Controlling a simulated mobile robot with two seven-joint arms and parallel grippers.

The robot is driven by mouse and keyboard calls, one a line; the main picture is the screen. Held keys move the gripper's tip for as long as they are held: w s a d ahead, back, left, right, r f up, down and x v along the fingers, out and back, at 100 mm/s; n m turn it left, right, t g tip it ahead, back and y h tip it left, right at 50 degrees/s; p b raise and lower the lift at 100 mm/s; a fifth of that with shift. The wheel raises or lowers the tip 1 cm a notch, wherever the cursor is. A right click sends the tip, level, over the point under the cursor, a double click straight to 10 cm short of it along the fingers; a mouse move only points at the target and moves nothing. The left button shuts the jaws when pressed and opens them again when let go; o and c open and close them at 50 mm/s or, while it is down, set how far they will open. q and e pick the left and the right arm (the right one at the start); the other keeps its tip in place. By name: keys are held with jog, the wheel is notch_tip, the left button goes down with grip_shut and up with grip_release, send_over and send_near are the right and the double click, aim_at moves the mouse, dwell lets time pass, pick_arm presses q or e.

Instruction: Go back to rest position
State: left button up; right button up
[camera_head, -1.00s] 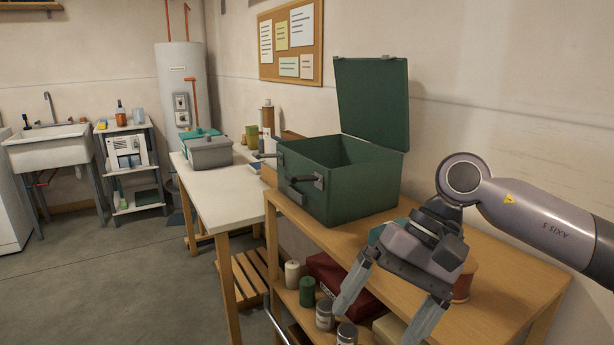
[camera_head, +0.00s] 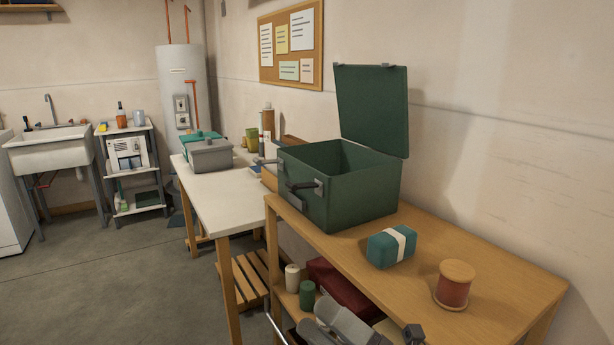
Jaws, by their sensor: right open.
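My right gripper (camera_head: 352,326) shows only in part at the bottom edge of the head view, low in front of the wooden shelf table. It is open, and no object shows in it; most of it is cut off by the frame. My left gripper is not in view. The green metal box (camera_head: 352,190) stands on the wooden table (camera_head: 482,255) with its lid raised. A teal block with a white band (camera_head: 380,250) and a reddish spool with a wooden top (camera_head: 452,290) sit on the table to the right of the box.
A white-topped table (camera_head: 222,200) with a grey and teal toolbox (camera_head: 208,155) adjoins on the left. The lower shelf holds a dark red case (camera_head: 338,290) and small spools (camera_head: 307,293). Open floor (camera_head: 110,270) lies to the left.

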jog(key=d+f+m+t+h, duration=0.65)
jog(key=f+m+h, duration=0.35)
jog(key=m, duration=0.5)
jog(key=s+d+f+m+g+h, duration=0.4)
jog(key=s+f+m, duration=0.3)
jog(key=f, duration=0.3)
jog(key=s+d+f+m+g+h+p, duration=0.1)
jog(key=s+d+f+m+g+h, duration=0.3)
jog(key=s+d+f+m, duration=0.3)
notch_tip(320, 180, down, 3)
jog(key=shift+s+d+f+m, duration=0.1)
jog(key=shift+s+d+m, duration=0.15)
jog(key=shift+m, duration=0.75)
